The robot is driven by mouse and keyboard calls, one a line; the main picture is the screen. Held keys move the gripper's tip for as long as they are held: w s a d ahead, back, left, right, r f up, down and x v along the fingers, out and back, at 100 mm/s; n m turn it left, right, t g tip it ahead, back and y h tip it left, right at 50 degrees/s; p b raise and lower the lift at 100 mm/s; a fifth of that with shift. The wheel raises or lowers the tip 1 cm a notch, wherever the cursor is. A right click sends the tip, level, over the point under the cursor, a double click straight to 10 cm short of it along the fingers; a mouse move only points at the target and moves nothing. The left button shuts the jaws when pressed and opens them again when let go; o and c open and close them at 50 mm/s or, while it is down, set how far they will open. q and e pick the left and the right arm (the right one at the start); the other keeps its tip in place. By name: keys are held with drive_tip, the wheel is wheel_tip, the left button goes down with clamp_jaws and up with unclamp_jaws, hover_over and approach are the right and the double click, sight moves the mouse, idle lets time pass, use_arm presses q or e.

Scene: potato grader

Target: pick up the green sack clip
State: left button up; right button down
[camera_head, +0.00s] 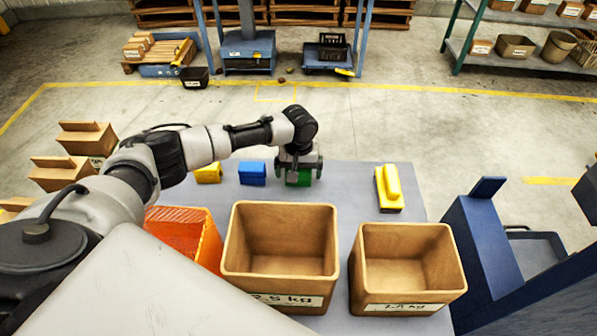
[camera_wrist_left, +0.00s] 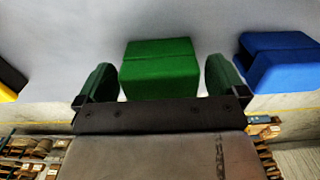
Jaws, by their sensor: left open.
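The green sack clip (camera_head: 299,178) stands on the grey table, mostly hidden under my left gripper (camera_head: 299,162) in the head view. In the left wrist view, the green clip (camera_wrist_left: 160,68) lies between the two fingers of my left gripper (camera_wrist_left: 162,80). A gap shows on each side of the clip, so the fingers are open around it and do not seem to touch it. My right gripper is not in view.
A blue clip (camera_head: 252,174) and a yellow clip (camera_head: 209,173) stand left of the green one. Two brown bins (camera_head: 232,240) (camera_head: 455,265) and an orange crate (camera_head: 210,225) line the near table side.

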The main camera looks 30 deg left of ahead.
use_arm(q)
drive_tip(key=shift+f, duration=0.5)
drive_tip(key=shift+c, duration=0.2)
drive_tip(key=shift+r, duration=0.1)
drive_tip(key=c, duration=0.9)
